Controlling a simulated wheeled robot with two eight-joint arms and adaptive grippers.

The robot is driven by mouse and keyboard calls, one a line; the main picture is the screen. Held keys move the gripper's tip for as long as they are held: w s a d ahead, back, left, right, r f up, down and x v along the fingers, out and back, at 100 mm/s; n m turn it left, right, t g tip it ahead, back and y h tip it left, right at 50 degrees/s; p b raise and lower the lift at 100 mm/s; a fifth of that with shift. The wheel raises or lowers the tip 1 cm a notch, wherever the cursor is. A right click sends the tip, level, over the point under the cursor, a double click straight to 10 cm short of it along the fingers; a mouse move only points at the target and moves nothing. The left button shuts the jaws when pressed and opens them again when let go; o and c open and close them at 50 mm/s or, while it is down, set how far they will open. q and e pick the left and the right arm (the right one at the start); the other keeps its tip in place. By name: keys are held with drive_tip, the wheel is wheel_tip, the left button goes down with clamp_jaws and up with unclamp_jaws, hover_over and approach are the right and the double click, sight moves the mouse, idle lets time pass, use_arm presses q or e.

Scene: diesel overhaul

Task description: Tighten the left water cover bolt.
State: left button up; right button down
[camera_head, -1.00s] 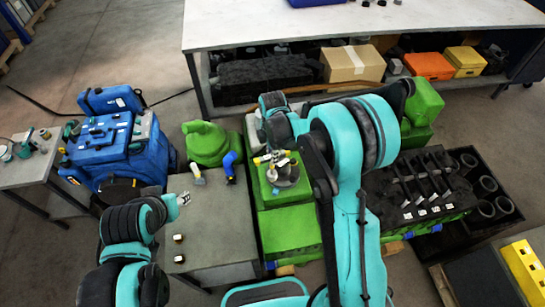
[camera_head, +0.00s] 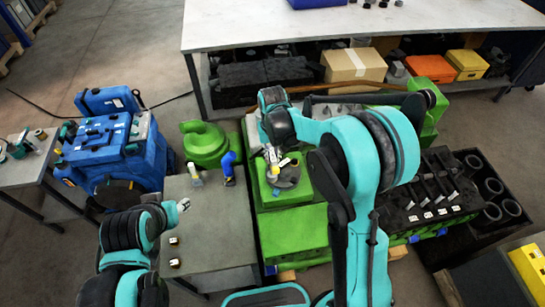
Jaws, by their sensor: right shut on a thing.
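The green engine block (camera_head: 290,232) stands right of the grey table. A dark round cover (camera_head: 288,177) sits on its top left part. My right gripper (camera_head: 275,164) points down at this cover, close over its left side. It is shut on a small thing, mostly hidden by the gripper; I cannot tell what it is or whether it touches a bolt. The left bolt cannot be made out. My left gripper (camera_head: 183,204) is over the grey table's left edge, away from the engine; its fingers are too small to read.
The grey table (camera_head: 215,230) holds a blue-handled tool (camera_head: 229,166), a white-and-yellow tool (camera_head: 194,174) and two small dark parts (camera_head: 174,240). A green curved housing (camera_head: 205,143) stands behind. A dark cylinder head (camera_head: 425,205) with several rods lies right.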

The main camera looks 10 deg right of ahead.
drive_tip(key=m, duration=0.5)
drive_tip(key=shift+b, duration=0.4)
drive_tip(key=m, duration=0.4)
drive_tip(key=shift+m, duration=0.3)
